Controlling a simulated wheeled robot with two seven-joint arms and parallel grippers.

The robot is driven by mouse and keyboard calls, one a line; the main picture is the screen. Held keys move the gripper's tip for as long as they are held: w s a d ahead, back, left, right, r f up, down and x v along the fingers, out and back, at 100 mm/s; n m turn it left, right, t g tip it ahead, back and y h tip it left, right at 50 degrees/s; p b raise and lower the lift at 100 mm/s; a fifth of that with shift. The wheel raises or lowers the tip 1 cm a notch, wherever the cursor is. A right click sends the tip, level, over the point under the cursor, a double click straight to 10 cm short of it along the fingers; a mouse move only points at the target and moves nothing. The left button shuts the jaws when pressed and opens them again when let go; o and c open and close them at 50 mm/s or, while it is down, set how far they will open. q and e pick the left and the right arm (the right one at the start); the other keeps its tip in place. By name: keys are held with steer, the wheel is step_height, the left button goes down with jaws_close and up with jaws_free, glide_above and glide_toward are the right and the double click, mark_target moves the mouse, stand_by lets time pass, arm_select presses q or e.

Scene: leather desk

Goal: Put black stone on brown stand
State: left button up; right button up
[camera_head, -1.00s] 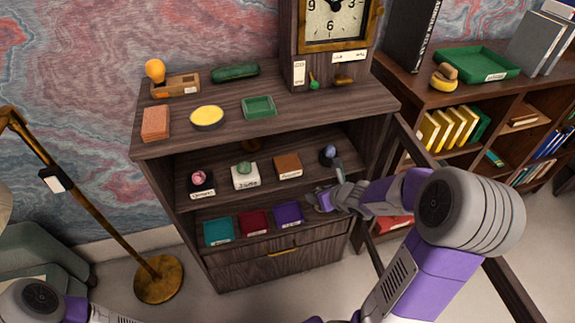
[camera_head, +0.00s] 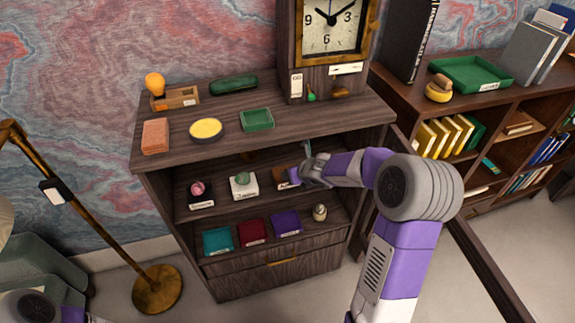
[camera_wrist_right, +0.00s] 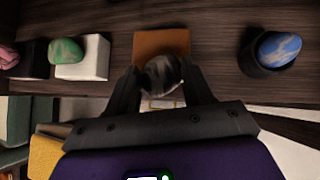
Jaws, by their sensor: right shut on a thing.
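The black stone (camera_wrist_right: 163,74), dark with grey streaks, is held between the fingers of my right gripper (camera_wrist_right: 161,88) in the right wrist view. The brown stand (camera_wrist_right: 160,43) is a flat brown block on the middle shelf, just beyond the stone in that view. In the head view my right gripper (camera_head: 294,175) is at the stand's right side and hides part of the stand (camera_head: 281,178). The stone is hard to make out there. I cannot tell whether the stone touches the stand. My left gripper is out of view.
A white stand (camera_head: 243,187) with a green stone and a dark stand (camera_head: 200,200) with a pink stone are to the left. A blue stone (camera_wrist_right: 280,47) in a dark holder is to the right. Below lie coloured trays (camera_head: 252,232) and a small pale object (camera_head: 319,212).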

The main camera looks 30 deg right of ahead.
steer(key=shift+w, duration=0.65)
steer(key=w+p, duration=0.1)
steer(key=w, duration=0.1)
steer(key=shift+w+r, duration=0.1)
steer(key=shift+w, duration=0.3)
steer(key=shift+f+b, duration=0.4)
steer(key=shift+f, duration=0.5)
steer(key=shift+f+b, duration=0.15)
steer(key=shift+b, duration=0.2)
steer(key=o, duration=1.1)
